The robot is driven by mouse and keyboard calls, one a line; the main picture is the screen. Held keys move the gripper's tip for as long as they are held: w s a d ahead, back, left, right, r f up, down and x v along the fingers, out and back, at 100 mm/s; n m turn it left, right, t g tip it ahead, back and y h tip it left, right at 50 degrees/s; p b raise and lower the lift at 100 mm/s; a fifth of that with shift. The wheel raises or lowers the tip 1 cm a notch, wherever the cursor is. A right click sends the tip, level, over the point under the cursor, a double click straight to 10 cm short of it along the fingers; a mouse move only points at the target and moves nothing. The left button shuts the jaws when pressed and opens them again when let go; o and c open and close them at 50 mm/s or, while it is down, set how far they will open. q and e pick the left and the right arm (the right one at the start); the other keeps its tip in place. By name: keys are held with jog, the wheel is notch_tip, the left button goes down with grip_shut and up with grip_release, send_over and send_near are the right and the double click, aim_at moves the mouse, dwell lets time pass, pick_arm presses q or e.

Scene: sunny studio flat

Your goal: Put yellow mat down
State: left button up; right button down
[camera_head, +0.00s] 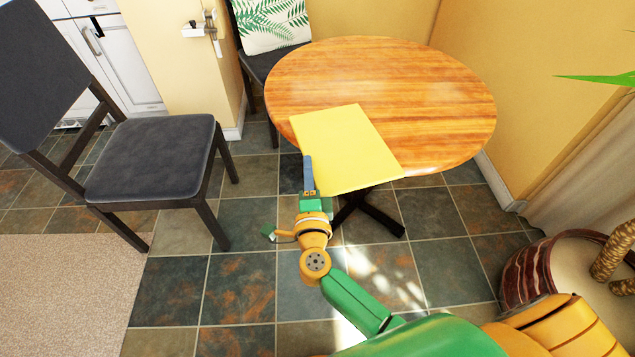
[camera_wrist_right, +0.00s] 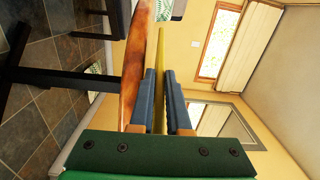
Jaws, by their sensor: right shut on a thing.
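The yellow mat (camera_head: 345,148) is a flat rectangle over the near left edge of the round wooden table (camera_head: 420,95), partly overhanging it. My right gripper (camera_head: 308,178) is shut on the mat's near left edge. In the right wrist view the mat (camera_wrist_right: 158,75) shows edge-on between the two blue fingers (camera_wrist_right: 162,100), beside the table top (camera_wrist_right: 134,65). A narrow gap shows there between mat and table; whether they touch farther along I cannot tell. My left gripper is not in view.
A dark chair (camera_head: 155,155) stands left of the table. Another chair with a leaf-print cushion (camera_head: 270,22) is behind it. A striped plant pot (camera_head: 530,275) stands at the lower right. The table's back and right are bare.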

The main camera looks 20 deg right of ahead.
jog(key=shift+f, duration=0.85)
jog(key=c, duration=1.3)
grip_release()
jog(key=shift+f, duration=0.2)
jog(key=o, duration=0.4)
